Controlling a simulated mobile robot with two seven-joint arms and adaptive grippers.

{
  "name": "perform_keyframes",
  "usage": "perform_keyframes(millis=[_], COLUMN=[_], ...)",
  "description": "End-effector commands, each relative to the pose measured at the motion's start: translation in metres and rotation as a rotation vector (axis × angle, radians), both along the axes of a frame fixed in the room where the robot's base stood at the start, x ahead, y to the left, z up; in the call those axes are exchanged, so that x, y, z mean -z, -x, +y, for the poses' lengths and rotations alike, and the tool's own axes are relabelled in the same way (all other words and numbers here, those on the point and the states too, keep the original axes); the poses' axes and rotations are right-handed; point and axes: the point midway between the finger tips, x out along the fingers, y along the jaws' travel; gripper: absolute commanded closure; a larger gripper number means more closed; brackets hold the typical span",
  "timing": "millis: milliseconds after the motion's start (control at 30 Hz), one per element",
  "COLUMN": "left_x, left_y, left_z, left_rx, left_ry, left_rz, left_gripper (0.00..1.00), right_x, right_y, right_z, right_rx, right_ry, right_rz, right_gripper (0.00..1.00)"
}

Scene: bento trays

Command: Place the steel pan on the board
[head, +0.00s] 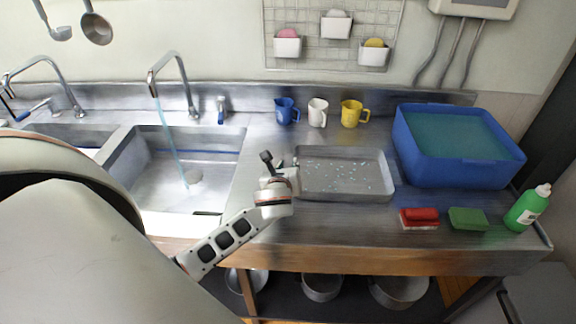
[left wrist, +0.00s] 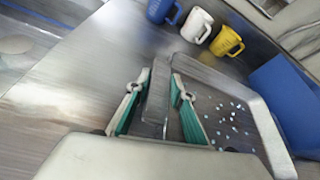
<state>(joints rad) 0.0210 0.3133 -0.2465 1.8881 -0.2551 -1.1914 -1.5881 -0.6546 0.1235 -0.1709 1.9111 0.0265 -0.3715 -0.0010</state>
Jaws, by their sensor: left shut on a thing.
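The steel pan (head: 345,172) is a shallow grey rectangular tray with small pale bits scattered in it. It is at the middle right of the steel counter in the head view, and its rim and inside show in the left wrist view (left wrist: 215,75). My left gripper (head: 284,168) is at the pan's left side. In the left wrist view its two green-padded fingers (left wrist: 160,88) are shut on the pan's near wall. I cannot tell whether the pan touches the counter. No separate board stands out; the bare steel worktop (head: 330,222) lies around the pan. My right gripper is not in view.
A blue tub (head: 455,174) stands right of the pan. Blue (head: 285,111), white (head: 317,112) and yellow (head: 352,114) mugs stand behind it. A red sponge (head: 419,216), green sponge (head: 467,218) and green bottle (head: 526,209) are at front right. The sink (head: 180,165) with running water is left.

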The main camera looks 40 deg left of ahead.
Motion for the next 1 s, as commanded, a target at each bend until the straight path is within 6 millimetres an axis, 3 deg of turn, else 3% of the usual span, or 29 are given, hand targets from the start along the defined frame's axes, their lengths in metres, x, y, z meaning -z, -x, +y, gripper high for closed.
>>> perform_keyframes(millis=[67,100,167,633,1000], left_x=[0.001,0.003,0.003,-0.002,-0.029], left_y=[0.000,0.001,0.001,0.007,0.065], left_z=[0.000,0.000,0.000,-0.005,-0.034], left_rx=[0.002,0.002,0.001,0.003,0.004], left_ry=[-0.002,-0.005,-0.005,-0.001,0.001], left_rz=[0.003,0.009,0.008,0.003,0.004], left_gripper=[1.00,0.75,0.61,0.61,0.61], right_x=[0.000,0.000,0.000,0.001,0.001], right_y=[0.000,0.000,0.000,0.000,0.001], right_z=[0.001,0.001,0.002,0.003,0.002], right_rx=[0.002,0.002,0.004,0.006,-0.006], right_ry=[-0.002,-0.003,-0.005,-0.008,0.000], right_rz=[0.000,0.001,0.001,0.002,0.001], right_gripper=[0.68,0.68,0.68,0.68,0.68])
